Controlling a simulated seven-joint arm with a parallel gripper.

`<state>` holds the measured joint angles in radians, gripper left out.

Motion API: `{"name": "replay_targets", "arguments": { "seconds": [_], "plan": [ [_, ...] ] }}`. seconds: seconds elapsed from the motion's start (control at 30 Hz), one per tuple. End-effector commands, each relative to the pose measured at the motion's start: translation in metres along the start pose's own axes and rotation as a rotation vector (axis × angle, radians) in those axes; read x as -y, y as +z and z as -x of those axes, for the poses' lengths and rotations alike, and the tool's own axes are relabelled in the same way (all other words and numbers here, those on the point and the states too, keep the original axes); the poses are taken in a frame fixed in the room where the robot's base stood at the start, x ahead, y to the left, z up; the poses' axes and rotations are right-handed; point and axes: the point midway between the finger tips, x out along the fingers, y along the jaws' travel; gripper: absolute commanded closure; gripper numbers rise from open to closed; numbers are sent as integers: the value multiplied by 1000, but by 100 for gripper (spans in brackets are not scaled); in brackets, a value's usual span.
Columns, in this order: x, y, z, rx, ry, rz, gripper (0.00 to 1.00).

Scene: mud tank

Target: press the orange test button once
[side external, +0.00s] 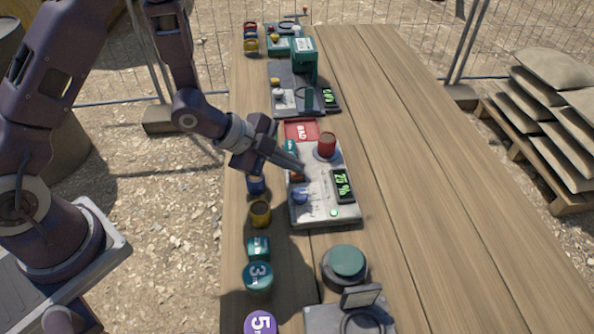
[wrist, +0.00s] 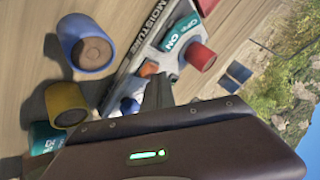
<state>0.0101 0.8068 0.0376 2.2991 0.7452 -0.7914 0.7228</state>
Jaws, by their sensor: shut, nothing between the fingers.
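The moisture tester (side external: 322,207) is a pale grey box on the wooden table, with a display (side external: 342,186) reading "25 %" and a lit green lamp (side external: 334,213). Its small orange button (wrist: 148,69) shows in the wrist view just beyond my fingers, and in the side view (side external: 297,178) it is partly hidden below the fingertips. My gripper (side external: 301,166) is shut and empty, its fingertips over the tester close to the button. I cannot tell whether they touch it. In the wrist view the shut fingers (wrist: 158,90) point toward the tester's face.
On the tester are a red cylinder (side external: 327,145), a teal ON/OFF switch (wrist: 180,35) and a blue part (side external: 300,196). A red "BAD" tray (side external: 301,131) lies behind. Blue (side external: 256,184), yellow (side external: 260,213) and teal (side external: 257,276) cups line the left edge. The table's right side is clear.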

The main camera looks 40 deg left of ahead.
Motion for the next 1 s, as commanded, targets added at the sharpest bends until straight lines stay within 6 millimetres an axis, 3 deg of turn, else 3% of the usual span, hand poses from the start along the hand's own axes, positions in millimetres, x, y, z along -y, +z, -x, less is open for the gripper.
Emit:
{"name": "replay_targets", "arguments": {
  "seconds": [0.57,1.0],
  "plan": [
    [9,-9,12,0,0,0,100],
    [31,-30,42,-2,-1,0,100]
  ]
}}
